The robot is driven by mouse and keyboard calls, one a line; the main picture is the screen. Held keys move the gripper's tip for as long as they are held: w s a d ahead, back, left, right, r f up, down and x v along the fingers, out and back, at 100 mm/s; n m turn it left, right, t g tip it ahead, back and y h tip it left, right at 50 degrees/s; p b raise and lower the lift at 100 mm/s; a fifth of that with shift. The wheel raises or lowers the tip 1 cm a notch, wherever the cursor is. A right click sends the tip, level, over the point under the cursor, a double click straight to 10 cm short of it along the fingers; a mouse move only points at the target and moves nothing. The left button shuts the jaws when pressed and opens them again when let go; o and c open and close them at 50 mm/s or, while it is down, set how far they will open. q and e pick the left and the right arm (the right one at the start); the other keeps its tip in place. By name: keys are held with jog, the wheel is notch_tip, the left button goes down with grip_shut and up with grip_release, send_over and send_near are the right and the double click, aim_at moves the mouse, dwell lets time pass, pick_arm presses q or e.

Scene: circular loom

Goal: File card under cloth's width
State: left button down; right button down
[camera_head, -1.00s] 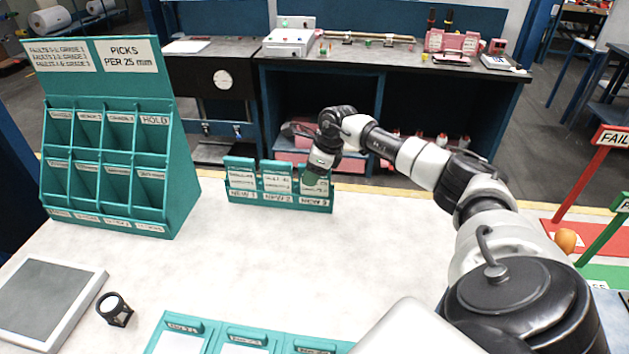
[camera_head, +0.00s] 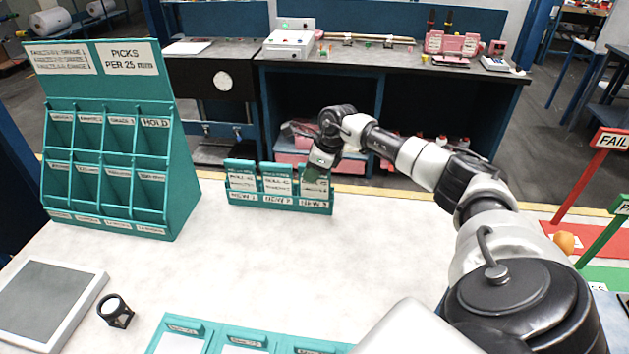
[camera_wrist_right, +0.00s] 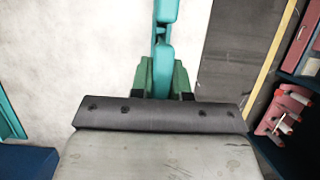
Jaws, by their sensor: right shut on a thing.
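The small teal card rack (camera_head: 250,197) stands at the far edge of the white table. It has three slots, with front labels that seem to read NEW 1, NEW 2 and NEW 3, each holding a teal-topped card with a white label. My right gripper (camera_head: 314,172) is over the right-hand card (camera_head: 316,186) and shut on its top; the card sits in its slot. In the right wrist view the green fingers (camera_wrist_right: 160,72) close on the teal card, seen edge-on. The large teal sorting rack (camera_head: 105,165) stands at left, its labelled pockets looking empty. My left gripper is out of view.
A grey pad (camera_head: 45,295), a black loupe (camera_head: 115,311) and a teal tray of labelled compartments (camera_head: 215,340) lie along the near side. Red FAIL (camera_head: 612,139) and green signs stand at right. The middle of the table is clear.

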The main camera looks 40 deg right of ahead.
jog(key=shift+r+p, duration=2.1)
jog(key=shift+r, duration=1.4)
